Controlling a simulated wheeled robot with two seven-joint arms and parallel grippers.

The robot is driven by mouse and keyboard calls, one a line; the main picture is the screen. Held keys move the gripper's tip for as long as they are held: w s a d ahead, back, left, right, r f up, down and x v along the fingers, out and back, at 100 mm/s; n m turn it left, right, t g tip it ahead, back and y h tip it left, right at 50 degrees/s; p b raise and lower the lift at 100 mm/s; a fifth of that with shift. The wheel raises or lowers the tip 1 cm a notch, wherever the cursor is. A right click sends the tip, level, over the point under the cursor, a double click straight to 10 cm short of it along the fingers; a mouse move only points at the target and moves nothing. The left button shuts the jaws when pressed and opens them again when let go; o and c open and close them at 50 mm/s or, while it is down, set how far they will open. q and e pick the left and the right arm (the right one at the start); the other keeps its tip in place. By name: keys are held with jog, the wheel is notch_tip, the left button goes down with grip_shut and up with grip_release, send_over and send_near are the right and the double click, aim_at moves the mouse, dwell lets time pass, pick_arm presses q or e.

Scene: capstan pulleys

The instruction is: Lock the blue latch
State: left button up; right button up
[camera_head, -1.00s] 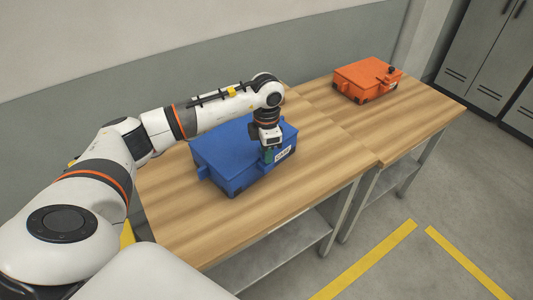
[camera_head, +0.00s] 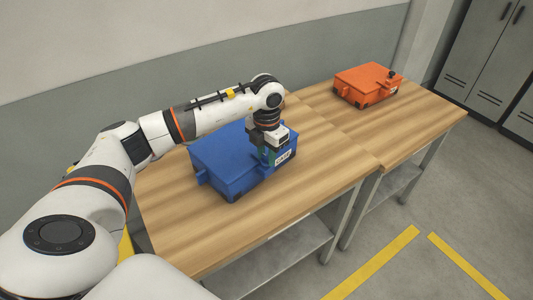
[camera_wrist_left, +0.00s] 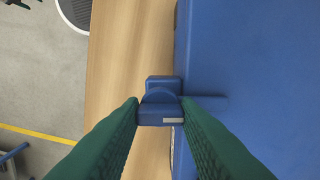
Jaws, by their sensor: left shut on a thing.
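The blue box (camera_head: 222,162) stands on the near wooden table with its lid down. Its blue latch (camera_wrist_left: 161,98) sticks out from the box's side in the left wrist view. My left gripper (camera_head: 267,158) reaches down at the box's front right side. Its green fingers are shut on the latch, one on each side, as the left wrist view (camera_wrist_left: 160,112) shows. In the head view the gripper hides the latch. My right gripper is not in view.
An orange box (camera_head: 366,84) with a dark knob stands on the far table. Bare wooden tabletop (camera_head: 315,150) lies to the right of the blue box. Grey lockers (camera_head: 490,60) stand at the back right.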

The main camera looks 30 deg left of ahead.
aim_at(267, 156)
pick_arm(q)
jog(key=o, duration=1)
notch_tip(267, 156, up, 12)
jog(key=b, duration=0.2)
jog(key=shift+b, duration=0.4)
